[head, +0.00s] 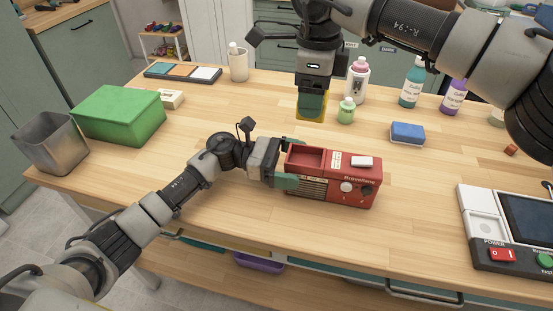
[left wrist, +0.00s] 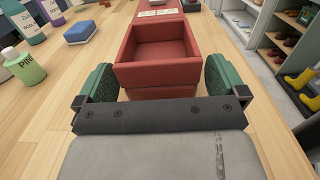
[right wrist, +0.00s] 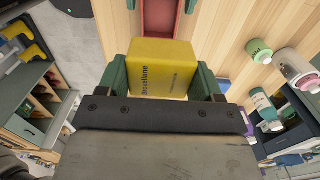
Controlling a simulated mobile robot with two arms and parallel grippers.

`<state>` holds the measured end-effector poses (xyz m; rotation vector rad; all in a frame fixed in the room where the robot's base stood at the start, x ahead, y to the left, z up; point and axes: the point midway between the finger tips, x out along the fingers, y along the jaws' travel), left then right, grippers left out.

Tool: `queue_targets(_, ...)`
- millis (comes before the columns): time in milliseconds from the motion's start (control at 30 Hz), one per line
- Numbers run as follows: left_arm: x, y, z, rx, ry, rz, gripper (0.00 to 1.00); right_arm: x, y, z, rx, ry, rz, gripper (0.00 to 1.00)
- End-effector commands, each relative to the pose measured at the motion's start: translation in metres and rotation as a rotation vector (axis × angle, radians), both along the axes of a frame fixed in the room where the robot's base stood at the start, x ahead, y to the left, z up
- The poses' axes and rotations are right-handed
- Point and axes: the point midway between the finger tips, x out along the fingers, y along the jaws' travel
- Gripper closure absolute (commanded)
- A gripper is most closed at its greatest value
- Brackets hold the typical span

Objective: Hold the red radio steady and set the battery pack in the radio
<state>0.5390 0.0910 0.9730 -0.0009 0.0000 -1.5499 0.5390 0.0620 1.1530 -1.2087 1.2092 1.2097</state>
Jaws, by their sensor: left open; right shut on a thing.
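The red radio (head: 335,190) lies on the wooden table with its empty rectangular bay (head: 306,158) facing up at its left end. The bay also shows in the left wrist view (left wrist: 160,52). My left gripper (head: 287,167) is at the radio's left end, its green fingers open on either side of the bay end. In the left wrist view (left wrist: 160,80) small gaps seem to show beside the walls. My right gripper (head: 312,103) is shut on the yellow battery pack (right wrist: 161,70) and holds it above the table, behind the radio. The pack is mostly hidden by the fingers in the head view.
A green box (head: 118,115) and a metal bin (head: 50,143) stand at the left. Several bottles, including a small green one (head: 346,110), stand behind. A blue sponge (head: 407,133) lies at right, and a console (head: 510,235) stands at the front right.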

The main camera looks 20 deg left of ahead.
Motion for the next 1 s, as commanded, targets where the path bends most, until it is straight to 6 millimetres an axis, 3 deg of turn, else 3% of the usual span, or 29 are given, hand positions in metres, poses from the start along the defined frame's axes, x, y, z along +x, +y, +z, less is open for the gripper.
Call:
queue_targets(367,0.0000,-0.0056,0.0000,0.001,0.000,0.000,0.00,0.0000,0.0001,0.0004,0.000,0.000,0.000,0.63)
queue_targets(800,0.0001,-0.0052,-0.0001,0.001,0.000,0.001,0.67,0.0000,0.0000,0.0004,0.000,-0.001,0.000,0.63)
queue_targets(1000,0.0002,-0.0051,-0.0002,0.001,0.001,0.001,0.70,0.0001,0.0000,-0.0014,0.000,0.000,-0.044,0.63)
